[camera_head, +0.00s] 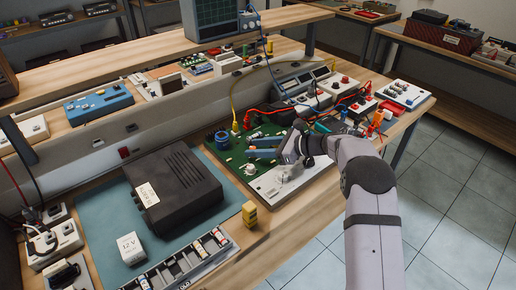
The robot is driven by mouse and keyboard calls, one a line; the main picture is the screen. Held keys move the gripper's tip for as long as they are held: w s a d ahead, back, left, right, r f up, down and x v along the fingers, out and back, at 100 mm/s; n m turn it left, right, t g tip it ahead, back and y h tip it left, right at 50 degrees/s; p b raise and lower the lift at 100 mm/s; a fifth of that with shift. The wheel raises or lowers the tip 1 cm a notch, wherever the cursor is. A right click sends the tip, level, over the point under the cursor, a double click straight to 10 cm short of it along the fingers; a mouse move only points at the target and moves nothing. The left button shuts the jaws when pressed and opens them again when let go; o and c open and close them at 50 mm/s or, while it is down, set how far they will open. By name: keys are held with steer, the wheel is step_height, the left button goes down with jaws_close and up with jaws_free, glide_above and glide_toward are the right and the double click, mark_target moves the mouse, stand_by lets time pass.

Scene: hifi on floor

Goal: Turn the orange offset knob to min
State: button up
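My gripper (284,148) reaches in from the right, low over the green circuit board (230,153) and the pale panel (272,188) on the workbench. Two blue bars extend left from its end; I cannot tell whether they are its fingers or parts on the board, so its opening is unclear. Small orange parts (377,118) stand right of the gripper, beyond my forearm. I cannot tell whether any is the offset knob. No orange knob with a readable offset or min mark shows; my gripper and wrist hide part of the board and panel.
A black box (178,187) on a blue mat (105,212) and a battery tray (185,266) are left. Red and black leads (262,108) and white modules (340,84) crowd behind the gripper. A yellow block (249,213) stands near the bench's front edge. Tiled floor is right.

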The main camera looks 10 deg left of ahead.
steer(key=shift+f+m+t+b, duration=0.15)
steer(key=shift+m+t+b, duration=0.25)
